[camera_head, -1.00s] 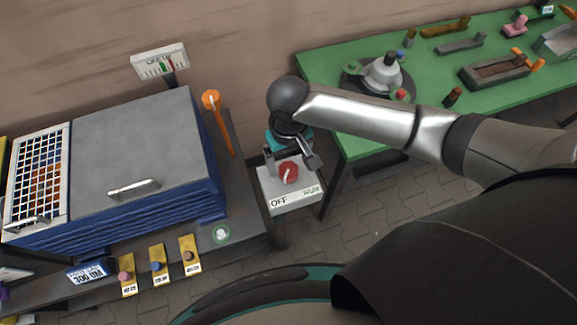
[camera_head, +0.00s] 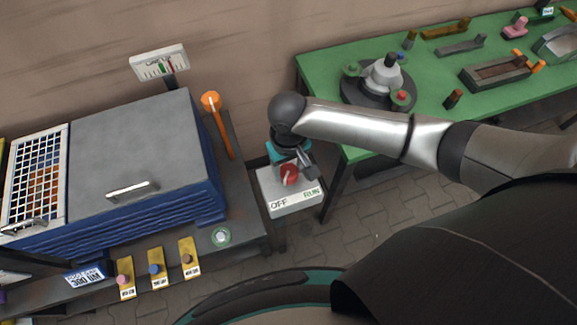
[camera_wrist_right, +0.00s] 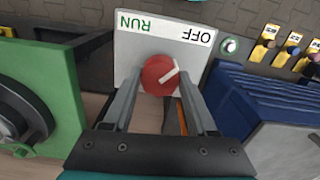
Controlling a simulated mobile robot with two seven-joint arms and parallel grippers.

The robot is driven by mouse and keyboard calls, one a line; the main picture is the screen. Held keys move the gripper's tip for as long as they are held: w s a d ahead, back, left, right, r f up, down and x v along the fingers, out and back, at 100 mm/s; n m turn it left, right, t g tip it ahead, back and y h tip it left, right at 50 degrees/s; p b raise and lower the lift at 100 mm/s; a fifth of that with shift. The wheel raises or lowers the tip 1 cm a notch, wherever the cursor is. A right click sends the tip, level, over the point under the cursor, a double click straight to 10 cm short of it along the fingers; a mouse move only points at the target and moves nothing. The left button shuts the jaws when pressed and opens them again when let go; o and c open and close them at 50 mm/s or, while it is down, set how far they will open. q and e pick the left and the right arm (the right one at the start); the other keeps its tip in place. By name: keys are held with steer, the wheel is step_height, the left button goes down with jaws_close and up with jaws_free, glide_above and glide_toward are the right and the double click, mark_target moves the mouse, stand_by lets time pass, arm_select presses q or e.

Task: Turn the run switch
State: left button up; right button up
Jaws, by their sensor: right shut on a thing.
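The run switch is a red round knob (camera_head: 289,175) with a white pointer line, on a pale box (camera_head: 292,200) marked OFF and RUN. In the right wrist view, the knob (camera_wrist_right: 160,75) sits between the fingers, and its pointer slants toward the OFF side. My right gripper (camera_head: 292,168) reaches down onto the knob from behind. It also shows in the right wrist view (camera_wrist_right: 158,88), with its fingers shut on the knob's sides. Part of the knob is hidden by the gripper in the head view. My left gripper is not in view.
A blue cabinet with a grey lid (camera_head: 140,140) and an orange-topped lever (camera_head: 211,101) stand left of the box. A green table (camera_head: 325,78) with parts on it is at the right.

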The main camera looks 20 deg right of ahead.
steer(key=c, duration=0.6)
steer(key=shift+c, duration=0.2)
steer(key=shift+r, duration=0.1)
steer(key=n+p, duration=0.2)
steer(key=shift+r+p, duration=0.1)
steer(key=shift+p, duration=0.25)
steer(key=n+p, duration=0.3)
steer(key=shift+n, duration=0.3)
steer(key=n+p, duration=0.1)
steer(key=n, duration=0.1)
steer(key=shift+n, duration=0.4)
steer(key=n+p, duration=0.1)
steer(key=n, duration=0.1)
steer(key=shift+n, duration=0.4)
steer(key=n+p, duration=0.1)
steer(key=n, duration=0.3)
steer(key=shift+n, duration=0.3)
